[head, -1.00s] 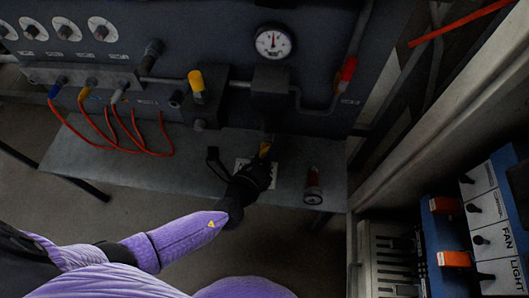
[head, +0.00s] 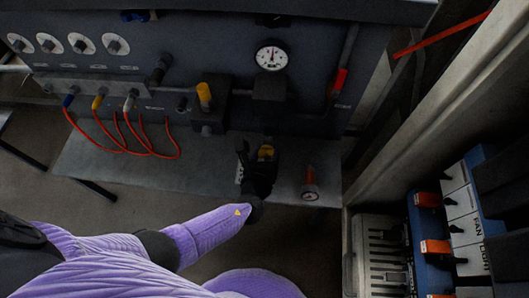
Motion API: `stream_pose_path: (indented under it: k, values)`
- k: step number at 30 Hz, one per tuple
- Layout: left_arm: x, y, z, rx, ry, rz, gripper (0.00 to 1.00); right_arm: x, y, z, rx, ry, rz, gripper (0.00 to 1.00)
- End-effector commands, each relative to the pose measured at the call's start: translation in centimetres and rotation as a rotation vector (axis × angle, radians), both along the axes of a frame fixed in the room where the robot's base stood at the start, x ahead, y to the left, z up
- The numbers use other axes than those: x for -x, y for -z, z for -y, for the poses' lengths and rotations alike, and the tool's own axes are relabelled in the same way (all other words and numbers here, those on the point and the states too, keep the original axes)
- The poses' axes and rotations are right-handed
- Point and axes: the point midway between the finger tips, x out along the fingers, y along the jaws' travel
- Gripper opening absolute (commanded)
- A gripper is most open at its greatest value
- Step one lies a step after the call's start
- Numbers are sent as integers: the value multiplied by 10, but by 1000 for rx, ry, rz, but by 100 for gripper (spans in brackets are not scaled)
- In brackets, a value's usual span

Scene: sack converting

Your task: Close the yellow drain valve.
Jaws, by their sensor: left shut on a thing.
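The yellow drain valve (head: 266,151) shows as a small yellow piece below the dark block under the gauge, at the front of the panel. My left gripper (head: 257,158), black, reaches up to it from below and is shut on it. The gripper's dark fingers hide much of the valve, so its exact handle angle is hard to tell. My right gripper is not in view.
A round gauge (head: 271,57) sits above the valve. A yellow-capped fitting (head: 205,97) stands to its left and a red handle (head: 339,82) to its right. Red hoses (head: 125,148) loop over the grey shelf (head: 95,160).

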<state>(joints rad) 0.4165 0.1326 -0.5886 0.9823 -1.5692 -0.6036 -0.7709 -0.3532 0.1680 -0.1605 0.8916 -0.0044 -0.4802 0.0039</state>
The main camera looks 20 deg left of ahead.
Motion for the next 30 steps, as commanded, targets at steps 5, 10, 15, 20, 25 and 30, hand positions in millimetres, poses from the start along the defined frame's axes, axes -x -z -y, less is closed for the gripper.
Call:
stream_pose_path:
  k: [5,10,15,20,25,30]
  values:
    - [0,-1,1,-116,1,-34,6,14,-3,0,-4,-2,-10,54]
    - [0,0,1,-201,1,-59,6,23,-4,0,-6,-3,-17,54]
    - [0,0,1,-256,2,-74,6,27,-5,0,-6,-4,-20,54]
    - [0,0,1,-281,2,-82,6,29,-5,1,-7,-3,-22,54]
    - [0,0,1,-290,1,-83,6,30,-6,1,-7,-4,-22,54]
    - [0,0,1,-290,1,-83,6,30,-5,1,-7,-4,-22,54]
